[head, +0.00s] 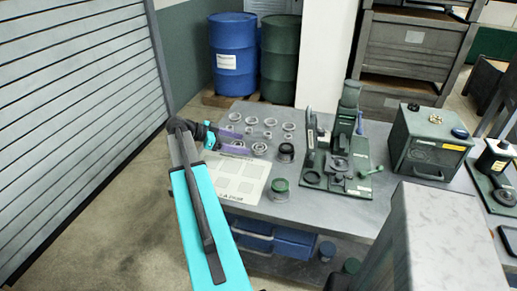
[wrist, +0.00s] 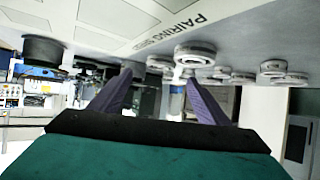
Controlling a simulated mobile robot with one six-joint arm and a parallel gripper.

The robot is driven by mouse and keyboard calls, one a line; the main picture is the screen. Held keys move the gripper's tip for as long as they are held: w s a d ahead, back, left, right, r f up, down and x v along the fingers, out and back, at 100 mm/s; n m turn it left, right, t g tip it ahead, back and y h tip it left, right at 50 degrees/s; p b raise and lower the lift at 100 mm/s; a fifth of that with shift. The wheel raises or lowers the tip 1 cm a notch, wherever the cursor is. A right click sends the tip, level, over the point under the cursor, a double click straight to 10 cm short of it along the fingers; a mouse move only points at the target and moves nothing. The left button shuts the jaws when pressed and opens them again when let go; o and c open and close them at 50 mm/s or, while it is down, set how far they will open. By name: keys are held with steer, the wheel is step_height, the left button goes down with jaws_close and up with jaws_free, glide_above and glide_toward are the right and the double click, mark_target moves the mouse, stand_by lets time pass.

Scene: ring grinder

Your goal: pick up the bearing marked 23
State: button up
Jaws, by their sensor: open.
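Several grey ring bearings stand in rows on the table, among them one at the back left (head: 235,117) and one nearer the front (head: 260,148). No number is legible on any of them, so I cannot tell which is marked 23. My gripper (head: 236,144) is over the left end of the table, with its purple fingers reaching in among the bearings. In the wrist view, which looks upside down, my gripper (wrist: 162,92) has its fingers spread apart. A large ring (wrist: 195,53) shows beyond the fingertips. I see nothing held between the fingers.
A pairing sheet (head: 236,182) lies at the table's front left. A dark cylinder with a green top (head: 280,189) stands beside it. A green press (head: 340,150) and a green box (head: 428,145) occupy the table's right. Blue bins (head: 295,243) sit below.

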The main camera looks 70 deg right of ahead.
mark_target(262, 148)
steer(key=shift+x, duration=1.35)
steer(key=shift+p+x, duration=0.8)
steer(key=shift+p, duration=0.05)
steer(key=shift+p+x, duration=0.7)
steer(key=shift+x, duration=1.15)
steer(key=shift+r, duration=0.1)
steer(key=shift+d, duration=0.1)
steer(key=c, duration=1.3)
